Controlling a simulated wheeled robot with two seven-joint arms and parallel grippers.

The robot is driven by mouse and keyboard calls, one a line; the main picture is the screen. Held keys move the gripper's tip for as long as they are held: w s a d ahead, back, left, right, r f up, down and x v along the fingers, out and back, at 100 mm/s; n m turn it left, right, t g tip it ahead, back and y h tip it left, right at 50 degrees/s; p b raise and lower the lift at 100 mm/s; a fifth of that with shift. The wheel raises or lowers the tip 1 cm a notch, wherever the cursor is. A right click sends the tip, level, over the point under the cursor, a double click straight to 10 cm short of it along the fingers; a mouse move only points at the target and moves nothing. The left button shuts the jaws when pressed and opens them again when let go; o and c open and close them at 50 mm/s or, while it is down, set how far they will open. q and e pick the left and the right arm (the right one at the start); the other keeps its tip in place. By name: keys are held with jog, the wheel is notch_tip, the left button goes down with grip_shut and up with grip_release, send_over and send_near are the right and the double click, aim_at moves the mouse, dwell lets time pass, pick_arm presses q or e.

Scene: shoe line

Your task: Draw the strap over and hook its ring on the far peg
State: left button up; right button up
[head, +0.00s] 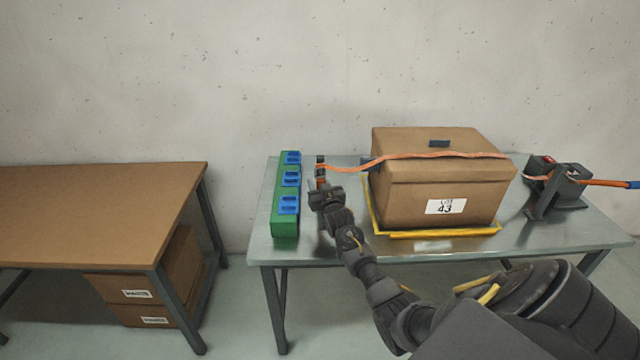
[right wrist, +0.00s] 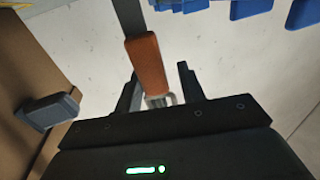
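The orange strap (head: 440,156) runs from the dark ratchet block over the cardboard box. It passes a dark corner piece and reaches a dark upright post (head: 320,178) beside the green rack. My right gripper (head: 326,190) is at this post, just below the strap's left end. In the right wrist view, its fingers (right wrist: 160,88) stand apart, with an orange piece (right wrist: 148,65) and a grey metal part (right wrist: 160,100), likely the ring, between them. I cannot tell whether the fingers touch these, or whether the ring is on the post. My left gripper is out of view.
The box (head: 430,200) stands on a yellow-edged tray (head: 440,234) on the metal table (head: 280,252). A green rack with blue holders (head: 284,226) is left of the post. The ratchet block (head: 553,195) is at the right. A brown table (head: 90,215) stands apart at left.

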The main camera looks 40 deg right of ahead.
jog(key=shift+s+d+r, duration=0.15)
jog(key=shift+d+r, duration=0.15)
jog(key=shift+d, duration=0.3)
jog(key=shift+s+a+f, duration=0.1)
jog(key=shift+s+f, duration=0.05)
jog(key=shift+f, duration=0.05)
jog(key=a+b+v, duration=0.1)
jog(key=v, duration=0.9)
jog(key=shift+f, duration=0.2)
jog(key=shift+s, duration=0.1)
